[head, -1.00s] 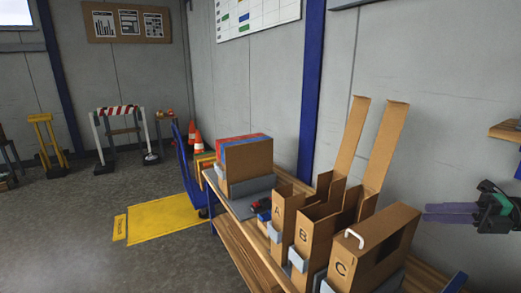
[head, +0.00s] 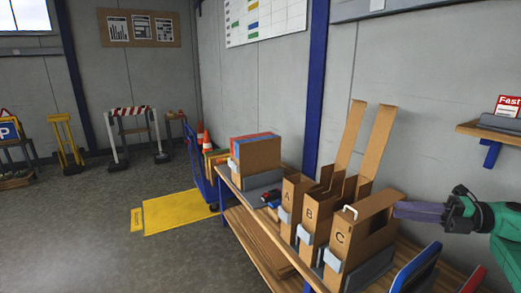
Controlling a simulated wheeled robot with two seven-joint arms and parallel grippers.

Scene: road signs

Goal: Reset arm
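My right gripper (head: 397,210) comes in from the right on a green arm, with its dark purple-blue fingers pointing left. The fingers lie close together and nothing shows between them, so it looks shut and empty. In the picture it sits beside the top of the cardboard bin marked C (head: 338,238), which has a white handle. I cannot tell how near it is to that bin. My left gripper is out of view.
Cardboard bins marked A (head: 287,196) and B (head: 309,215) stand on a wooden bench. A cardboard box (head: 258,154) stands farther back on it. Blue (head: 418,268) and red panels are at the lower right. A shelf (head: 490,130) is on the right wall.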

